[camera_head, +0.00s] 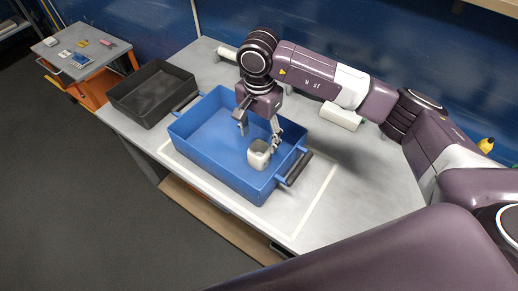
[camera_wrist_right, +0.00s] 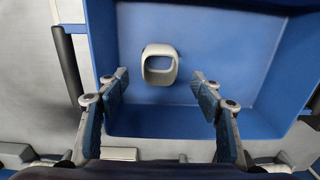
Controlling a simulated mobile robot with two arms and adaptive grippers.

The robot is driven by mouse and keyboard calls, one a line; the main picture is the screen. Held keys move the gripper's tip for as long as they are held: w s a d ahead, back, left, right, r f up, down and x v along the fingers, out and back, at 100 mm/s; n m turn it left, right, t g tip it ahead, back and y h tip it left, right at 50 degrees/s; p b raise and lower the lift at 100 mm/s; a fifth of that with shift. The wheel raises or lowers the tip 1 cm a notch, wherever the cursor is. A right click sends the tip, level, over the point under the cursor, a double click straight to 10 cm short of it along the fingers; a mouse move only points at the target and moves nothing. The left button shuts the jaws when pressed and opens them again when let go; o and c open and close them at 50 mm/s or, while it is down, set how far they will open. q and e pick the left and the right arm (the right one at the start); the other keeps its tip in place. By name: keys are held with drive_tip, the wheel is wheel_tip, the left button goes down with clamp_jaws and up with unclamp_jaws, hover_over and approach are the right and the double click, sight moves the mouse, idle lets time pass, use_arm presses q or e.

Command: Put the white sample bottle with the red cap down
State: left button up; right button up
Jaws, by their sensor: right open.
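A small whitish container (camera_head: 259,155) with a dark opening stands in the blue crate (camera_head: 212,165), near its right-hand end. It also shows in the right wrist view (camera_wrist_right: 159,76) as a rounded white rim around a hollow. No red cap shows on it, so I cannot tell if it is the sample bottle. My right gripper (camera_head: 259,136) is over the crate, pointing down, with its fingers spread. In the right wrist view the fingertips (camera_wrist_right: 160,79) are wide apart, on either side of the container and clear of it. My left gripper is not in view.
A black tray (camera_head: 150,94) stands left of the blue crate on the grey table (camera_head: 384,185). The crate has a black handle (camera_head: 299,169). An orange cart (camera_head: 90,88) stands far left.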

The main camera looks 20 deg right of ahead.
drive_tip(key=shift+r+b, duration=0.5)
drive_tip(key=shift+r, duration=2.15)
drive_tip(key=shift+f, duration=0.1)
